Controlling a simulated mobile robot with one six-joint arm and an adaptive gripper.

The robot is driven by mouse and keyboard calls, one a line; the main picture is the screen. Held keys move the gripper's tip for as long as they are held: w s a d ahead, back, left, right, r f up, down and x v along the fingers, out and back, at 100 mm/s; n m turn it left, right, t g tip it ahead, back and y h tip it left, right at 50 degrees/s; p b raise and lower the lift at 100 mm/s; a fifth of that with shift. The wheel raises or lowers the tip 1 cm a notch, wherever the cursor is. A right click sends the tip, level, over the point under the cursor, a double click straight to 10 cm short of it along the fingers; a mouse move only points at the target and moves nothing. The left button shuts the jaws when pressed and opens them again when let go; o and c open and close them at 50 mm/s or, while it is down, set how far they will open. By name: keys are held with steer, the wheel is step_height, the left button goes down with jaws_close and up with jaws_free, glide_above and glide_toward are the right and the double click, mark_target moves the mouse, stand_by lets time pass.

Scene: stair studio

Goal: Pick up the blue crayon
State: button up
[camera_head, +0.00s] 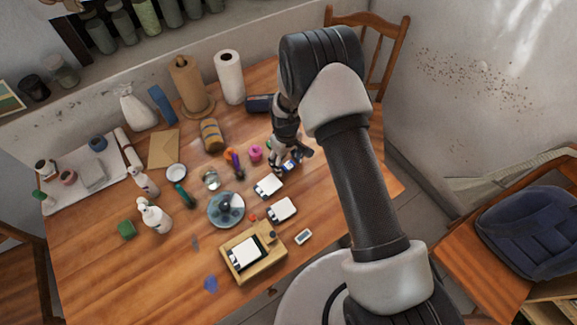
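My gripper (291,160) is low over the right half of the wooden table, pointing down. A small blue item (291,166) shows at its fingertips. It may be the blue crayon, but it is too small and too covered by the fingers to be sure. I cannot tell whether the fingers are closed on it or only around it.
Two white cards (268,186) (281,209) lie just left of and below my gripper. A pink pot (255,153) and a purple item (236,163) stand to its left. A wooden box (252,252), a disc (226,209) and paper rolls (229,77) are also on the table.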

steer(key=c, duration=0.9)
steer(key=shift+c, duration=0.2)
step_height(320, 180, up, 20)
steer(key=p, duration=0.4)
steer(key=shift+o, duration=1.3)
steer(key=c, duration=0.3)
